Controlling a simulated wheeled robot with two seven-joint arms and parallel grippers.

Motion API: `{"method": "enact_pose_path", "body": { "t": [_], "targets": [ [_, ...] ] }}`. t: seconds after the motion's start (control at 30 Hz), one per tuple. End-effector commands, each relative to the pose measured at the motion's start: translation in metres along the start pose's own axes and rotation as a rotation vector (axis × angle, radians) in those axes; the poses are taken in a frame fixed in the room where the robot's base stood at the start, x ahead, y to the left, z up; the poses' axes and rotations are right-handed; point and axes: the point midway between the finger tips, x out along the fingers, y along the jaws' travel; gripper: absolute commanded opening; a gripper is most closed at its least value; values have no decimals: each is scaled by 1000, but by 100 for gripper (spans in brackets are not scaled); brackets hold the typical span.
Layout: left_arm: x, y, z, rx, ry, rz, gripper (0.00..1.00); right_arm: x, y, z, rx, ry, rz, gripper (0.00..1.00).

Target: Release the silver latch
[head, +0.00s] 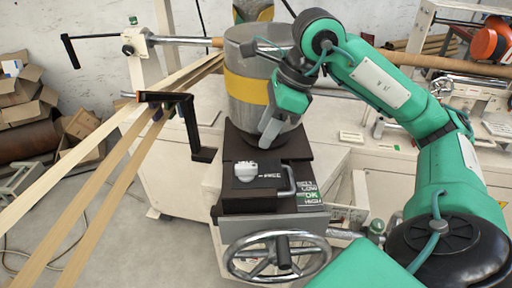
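My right arm comes in from the right, and its gripper (269,132) points down in front of the grey drum with a yellow band (247,90). A pale finger shows at its tip; I cannot tell whether the fingers are apart or whether they touch the drum. A small bent silver handle (289,181), which may be the silver latch, stands on the right side of the dark box (250,200) below the gripper. The gripper is above it and apart from it. A silver-white knob (245,171) sits on the box top. My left gripper is out of view.
A silver handwheel (278,256) is at the front of the machine. A horizontal tube (440,62) extends right. Cardboard boxes (25,85) stand at far left.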

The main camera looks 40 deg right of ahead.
Motion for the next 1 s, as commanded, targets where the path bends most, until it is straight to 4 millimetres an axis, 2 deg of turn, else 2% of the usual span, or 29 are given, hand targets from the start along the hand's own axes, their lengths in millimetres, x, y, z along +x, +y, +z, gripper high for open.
{"method": "enact_pose_path", "body": {
  "t": [0.1, 0.3, 0.9, 1.0],
  "targets": [
    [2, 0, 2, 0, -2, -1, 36, -22, -1, 1, 0, -3, -3, 36],
    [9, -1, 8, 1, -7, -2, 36, -38, 0, 0, 0, -1, -1, 36],
    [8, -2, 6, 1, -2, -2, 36, -40, 0, 0, 0, -1, 0, 36],
    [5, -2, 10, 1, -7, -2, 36, -46, 0, 3, 0, -1, 0, 36]
  ]
}}
